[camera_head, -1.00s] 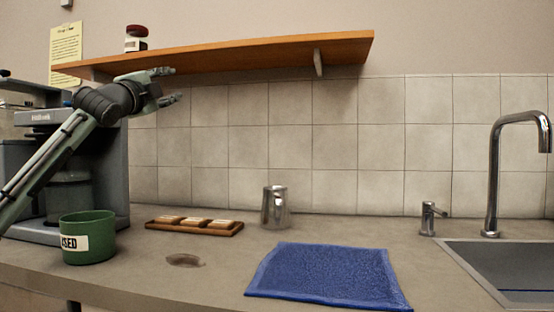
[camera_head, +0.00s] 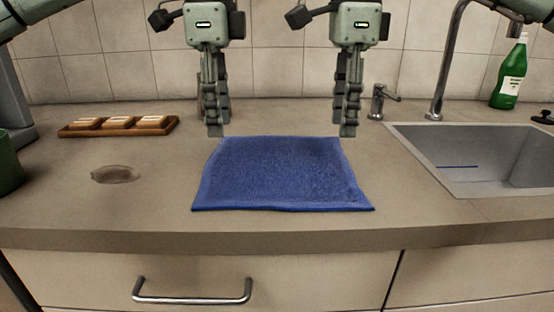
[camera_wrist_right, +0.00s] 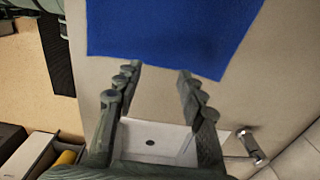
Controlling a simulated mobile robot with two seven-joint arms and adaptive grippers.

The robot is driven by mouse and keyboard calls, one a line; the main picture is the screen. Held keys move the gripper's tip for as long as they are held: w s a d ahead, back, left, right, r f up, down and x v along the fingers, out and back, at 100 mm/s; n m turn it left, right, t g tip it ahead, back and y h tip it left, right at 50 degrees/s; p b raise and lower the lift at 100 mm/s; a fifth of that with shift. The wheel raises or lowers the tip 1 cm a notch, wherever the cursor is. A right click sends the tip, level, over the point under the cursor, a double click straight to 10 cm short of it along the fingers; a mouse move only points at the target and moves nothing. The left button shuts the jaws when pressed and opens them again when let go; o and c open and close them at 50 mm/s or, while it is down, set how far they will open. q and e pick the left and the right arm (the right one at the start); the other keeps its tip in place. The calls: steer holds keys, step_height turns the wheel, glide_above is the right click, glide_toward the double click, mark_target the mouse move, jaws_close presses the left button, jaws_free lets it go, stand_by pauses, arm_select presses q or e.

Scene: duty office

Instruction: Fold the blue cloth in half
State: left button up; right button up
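The blue cloth (camera_head: 283,178) lies flat and spread out on the counter, in a single unfolded sheet. It also fills the top of the right wrist view (camera_wrist_right: 165,35). My left gripper (camera_head: 216,130) points down at the cloth's far left corner. My right gripper (camera_head: 346,130) points down at its far right corner. The right wrist view shows the right gripper's fingers (camera_wrist_right: 158,72) apart, with nothing between them. The left gripper's fingers also look apart and empty. Whether the fingertips touch the cloth or counter, I cannot tell.
A sink (camera_head: 480,158) with a tap (camera_head: 441,85), a soap dispenser (camera_head: 380,100) and a green bottle (camera_head: 510,75) are at the right. The counter's front edge is close to the cloth.

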mark_target(223, 166)
arm_select(q)
steer(key=shift+f, duration=3)
arm_select(e)
steer(key=shift+f, duration=3.05)
arm_select(q)
steer(key=shift+f, duration=0.1)
arm_select(e)
steer(key=shift+f, duration=0.1)
arm_select(q)
steer(key=shift+f+b, duration=0.2)
steer(key=shift+b, duration=0.1)
arm_select(e)
steer(key=shift+f, duration=0.2)
arm_select(q)
steer(key=shift+r, duration=0.1)
steer(key=shift+c, duration=0.4)
arm_select(e)
steer(key=shift+r, duration=0.15)
steer(key=shift+c, duration=0.4)
arm_select(q)
jaws_close()
arm_select(e)
jaws_close()
